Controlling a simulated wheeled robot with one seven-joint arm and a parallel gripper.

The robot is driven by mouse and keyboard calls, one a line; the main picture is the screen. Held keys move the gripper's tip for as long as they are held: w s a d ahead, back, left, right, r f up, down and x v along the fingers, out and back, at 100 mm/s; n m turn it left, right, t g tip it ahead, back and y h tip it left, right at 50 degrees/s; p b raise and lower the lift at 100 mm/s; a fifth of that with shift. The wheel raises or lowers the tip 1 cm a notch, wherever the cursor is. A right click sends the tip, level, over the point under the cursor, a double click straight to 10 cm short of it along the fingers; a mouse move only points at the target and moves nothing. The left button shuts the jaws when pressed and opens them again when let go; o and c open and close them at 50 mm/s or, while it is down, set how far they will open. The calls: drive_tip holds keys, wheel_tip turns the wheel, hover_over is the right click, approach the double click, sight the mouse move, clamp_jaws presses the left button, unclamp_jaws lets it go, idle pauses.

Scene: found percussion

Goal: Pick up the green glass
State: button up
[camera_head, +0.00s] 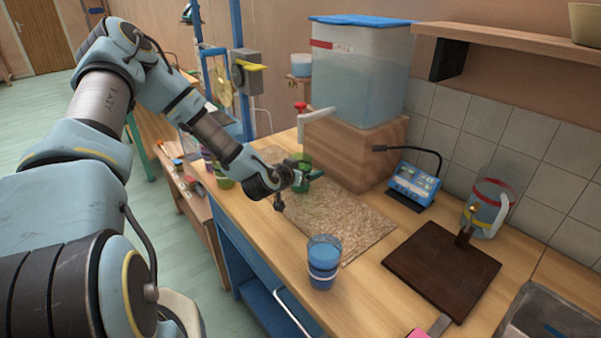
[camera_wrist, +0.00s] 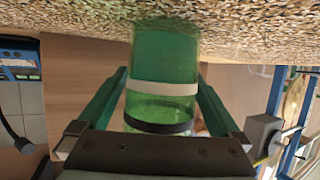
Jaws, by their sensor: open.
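The green glass (camera_head: 302,170) stands on the speckled mat (camera_head: 335,222), in front of the wooden block. In the head view it is partly hidden by my gripper (camera_head: 297,182). In the wrist view, which is upside down, the green glass (camera_wrist: 163,70) shows large, with a white band and a dark band. My gripper (camera_wrist: 162,88) is open, with one green finger on each side of the glass. Small gaps seem to show beside the glass; I cannot tell whether either finger touches it.
A blue glass (camera_head: 323,262) stands nearer on the bench. A water tank (camera_head: 358,75) sits on the wooden block (camera_head: 345,150), its tap (camera_head: 316,115) reaching out above the green glass. A dark board (camera_head: 440,270), a pitcher (camera_head: 486,208) and a blue device (camera_head: 412,186) are to the right.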

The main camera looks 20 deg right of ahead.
drive_tip(key=shift+w+d, duration=0.1)
clamp_jaws()
idle(0.8)
